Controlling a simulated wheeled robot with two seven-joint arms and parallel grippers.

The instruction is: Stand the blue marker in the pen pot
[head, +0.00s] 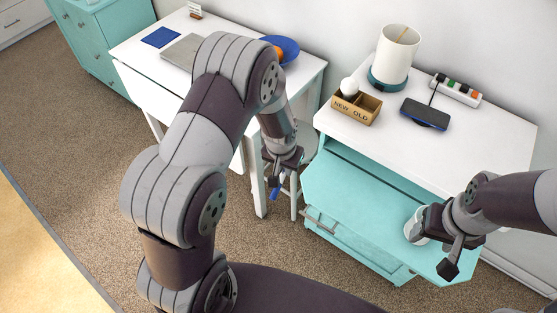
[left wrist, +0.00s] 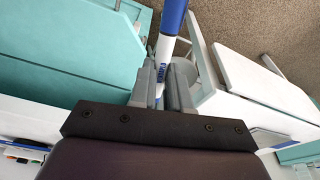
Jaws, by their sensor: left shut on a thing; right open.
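My left gripper (head: 279,172) is shut on the blue marker (head: 275,193), held in the air in front of the gap between the white table and the teal cabinet. In the left wrist view the marker (left wrist: 169,40) shows a blue end and a white barrel with lettering, gripped between the two fingers (left wrist: 163,88). A white, round, cup-like thing (head: 411,229), possibly the pen pot, is at the teal cabinet's lowered front. My right gripper (head: 433,243) is open beside it and hides part of it. I cannot see inside it.
A teal cabinet (head: 340,190) with a white top carries a lamp (head: 397,52), a NEW/OLD box (head: 357,108), a dark device (head: 424,115) and a power strip (head: 455,90). A white table (head: 140,48) holds a laptop and a blue plate (head: 288,47). A stool stands behind my left gripper.

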